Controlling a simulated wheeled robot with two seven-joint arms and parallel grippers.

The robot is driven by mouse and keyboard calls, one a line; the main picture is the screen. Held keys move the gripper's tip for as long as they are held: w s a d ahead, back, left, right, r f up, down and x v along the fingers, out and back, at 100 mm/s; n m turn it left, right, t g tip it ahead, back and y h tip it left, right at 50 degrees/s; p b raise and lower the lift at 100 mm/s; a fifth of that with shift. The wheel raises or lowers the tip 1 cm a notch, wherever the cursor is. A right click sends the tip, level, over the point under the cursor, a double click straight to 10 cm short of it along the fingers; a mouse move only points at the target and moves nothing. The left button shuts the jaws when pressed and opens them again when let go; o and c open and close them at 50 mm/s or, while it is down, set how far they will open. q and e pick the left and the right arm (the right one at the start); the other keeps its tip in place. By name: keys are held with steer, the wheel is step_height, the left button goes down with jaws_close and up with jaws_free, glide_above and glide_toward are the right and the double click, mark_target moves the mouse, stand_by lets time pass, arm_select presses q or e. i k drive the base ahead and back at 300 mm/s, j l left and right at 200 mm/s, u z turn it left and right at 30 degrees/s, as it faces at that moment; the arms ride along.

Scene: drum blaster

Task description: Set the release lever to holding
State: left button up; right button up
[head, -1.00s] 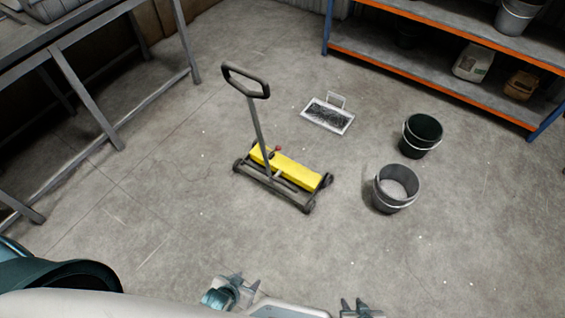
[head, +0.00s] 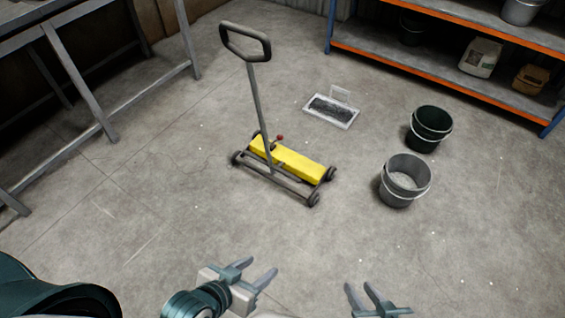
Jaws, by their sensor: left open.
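The release lever (head: 280,138) shows as a small red knob on a short stem at the back of the yellow magnet bar (head: 296,165) of a wheeled sweeper. The lever's exact setting is too small to tell. The sweeper's push handle (head: 246,42) rises upright toward the back left. My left gripper (head: 261,271) is open and empty, low in the view, in front of the sweeper and well apart from it. My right gripper (head: 358,288) is at the bottom edge to the right, its fingers spread and empty, also apart from the sweeper.
A grey bucket (head: 394,198) and a dark green bucket (head: 430,124) stand right of the sweeper. A shallow tray (head: 346,118) with dark contents lies behind it. A metal workbench (head: 66,62) is at left, an orange-edged shelf (head: 445,72) at back right. The floor before the sweeper is clear.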

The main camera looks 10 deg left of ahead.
mark_target(280, 137)
steer(key=i+j, duration=0.75)
steer(key=i, duration=0.2)
